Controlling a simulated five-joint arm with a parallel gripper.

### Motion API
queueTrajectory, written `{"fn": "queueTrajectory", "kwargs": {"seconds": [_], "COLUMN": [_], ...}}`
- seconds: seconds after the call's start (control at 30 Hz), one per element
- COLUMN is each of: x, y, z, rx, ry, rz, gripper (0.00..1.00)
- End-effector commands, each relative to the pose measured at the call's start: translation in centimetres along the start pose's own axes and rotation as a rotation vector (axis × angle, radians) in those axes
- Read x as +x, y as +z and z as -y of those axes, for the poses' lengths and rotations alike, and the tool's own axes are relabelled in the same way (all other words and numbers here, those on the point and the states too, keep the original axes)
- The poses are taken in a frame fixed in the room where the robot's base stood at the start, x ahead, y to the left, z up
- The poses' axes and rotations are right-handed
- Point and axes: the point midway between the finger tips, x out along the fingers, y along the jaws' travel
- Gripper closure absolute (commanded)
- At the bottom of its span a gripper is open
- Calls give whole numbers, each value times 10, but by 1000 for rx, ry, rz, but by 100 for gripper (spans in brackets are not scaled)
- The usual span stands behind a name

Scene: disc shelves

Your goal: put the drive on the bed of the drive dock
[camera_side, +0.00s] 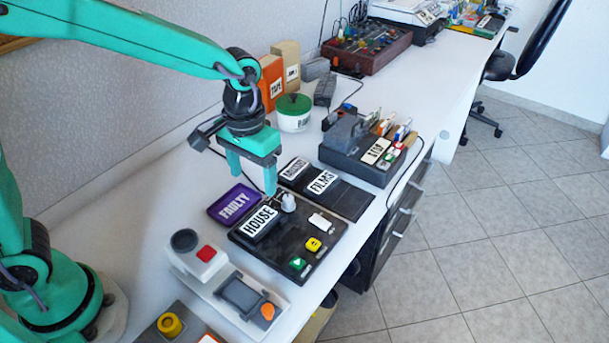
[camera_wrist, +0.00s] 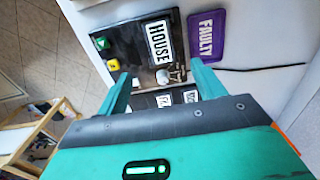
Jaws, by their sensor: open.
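A black dock board (camera_side: 284,252) lies on the white table, with a green button, a yellow button and a small white plate on it. A black drive labelled HOUSE (camera_side: 262,221) lies on its back left part; it also shows in the wrist view (camera_wrist: 158,42). A pale grey knob-like piece (camera_side: 288,202) stands beside the drive. My gripper (camera_side: 253,184) is open and empty, pointing down above the board's back edge. In the wrist view the fingertips (camera_wrist: 161,69) are apart, with the grey piece between them in the picture. I cannot tell the height gap.
A purple FAULTY tray (camera_side: 234,204) lies left of the board. A black tray with MUSIC and FILMS labels (camera_side: 322,182) lies behind it. A grey-and-white device (camera_side: 225,280) is in front. A dark box (camera_side: 362,160) with plugs and a green-lidded tub (camera_side: 294,113) stand further back.

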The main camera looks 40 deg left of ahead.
Motion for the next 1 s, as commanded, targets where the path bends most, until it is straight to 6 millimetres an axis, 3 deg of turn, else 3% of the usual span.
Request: {"fn": "queueTrajectory", "kwargs": {"seconds": [0.7, 1.0], "x": [-4, -29], "y": [1, 12], "z": [1, 23], "rx": [0, -3], "ry": [1, 20], "rz": [-3, -66], "gripper": [31, 31]}}
